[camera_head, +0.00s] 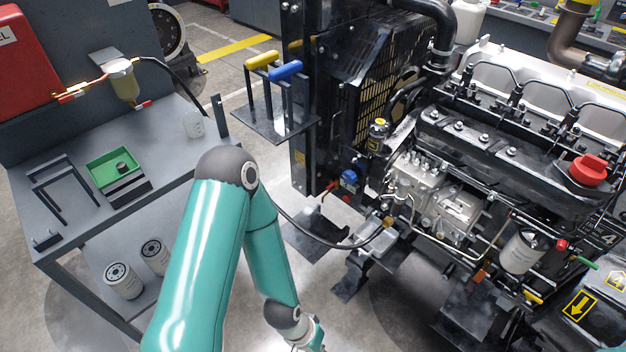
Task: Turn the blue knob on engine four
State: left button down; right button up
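The engine (480,150) fills the right half of the head view, with a "4" marked on its right side. A small blue knob (349,177) sits low on the engine's front left, below the radiator and beside a small red part. My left arm comes in from the bottom, bends at its elbow near the bench and runs down to the bottom edge. Its wrist is at that edge, left of and below the engine; the gripper itself is cut off. The knob is unobstructed, with no gripper near it. My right gripper is not in view.
A grey bench (75,220) at left holds a green tray (113,168), with filters on its lower shelf. A stand with yellow and blue handles (285,70) is beside the radiator. A black hose (325,243) loops below the knob. A red cap (588,169) tops the engine.

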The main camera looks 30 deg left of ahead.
aim_at(350, 177)
jog(key=z, duration=0.15)
jog(key=k, duration=0.9)
jog(key=u, duration=0.65)
jog(key=i, duration=1)
jog(key=z, duration=0.05)
